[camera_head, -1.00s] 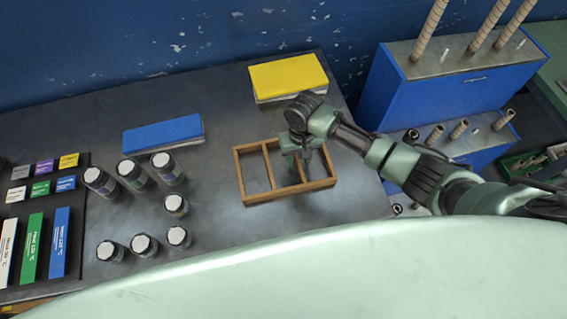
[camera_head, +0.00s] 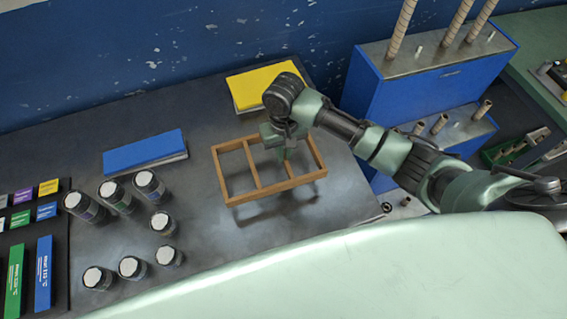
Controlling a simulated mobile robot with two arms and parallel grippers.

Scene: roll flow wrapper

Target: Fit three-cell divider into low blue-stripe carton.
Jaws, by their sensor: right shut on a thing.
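The three-cell divider (camera_head: 235,197) is an open wooden frame with two crossbars. My right gripper (camera_head: 284,153) is shut on it, at its right-hand crossbar as far as I can tell; the fingertips are partly hidden by the wrist. The divider hangs a little above the dark table, with its shadow on the table below. I cannot make out a low blue-stripe carton in this view. My left gripper is not in view.
A blue-topped block (camera_head: 145,151) and a yellow-topped block (camera_head: 262,87) lie at the back. Several white-capped jars (camera_head: 148,184) stand at the left, near label cards (camera_head: 44,270). A blue rack (camera_head: 420,85) with rolls stands right. Table between jars and divider is clear.

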